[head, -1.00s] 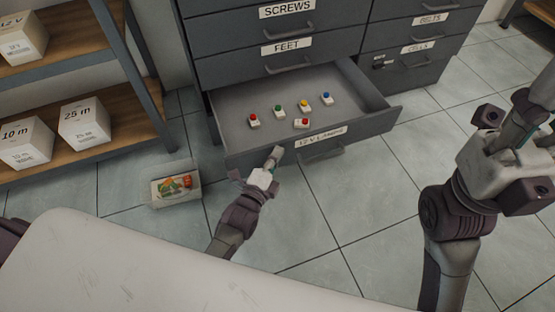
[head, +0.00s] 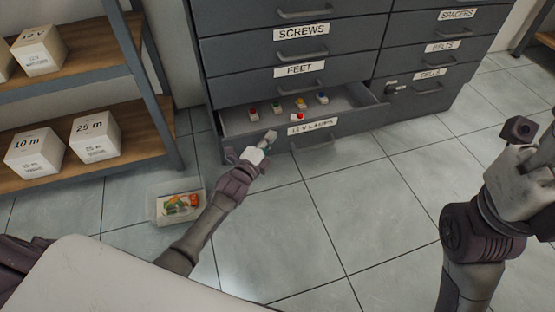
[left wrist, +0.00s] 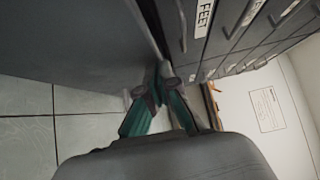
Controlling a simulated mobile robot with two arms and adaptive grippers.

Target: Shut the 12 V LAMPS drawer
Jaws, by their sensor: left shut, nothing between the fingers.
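The 12 V LAMPS drawer (head: 350,122) is the lowest in its column and stands partly open in the head view. Its label sits above its handle (head: 314,143). Small lamps or buttons with red, green, yellow and blue tops lie inside. My left gripper (head: 269,138) is shut and empty, its tips at the drawer's front, left of the label. In the left wrist view the shut fingertips (left wrist: 159,88) are close against a grey panel; exact contact is hard to tell. My right gripper is at the right edge, partly cut off, its fingers not clearly visible.
The FEET drawer (head: 345,70) and SCREWS drawer (head: 345,32) above are shut. A clear bin (head: 160,212) with colourful contents stands on the floor to the left. A shelf (head: 60,168) with white boxes is at the left.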

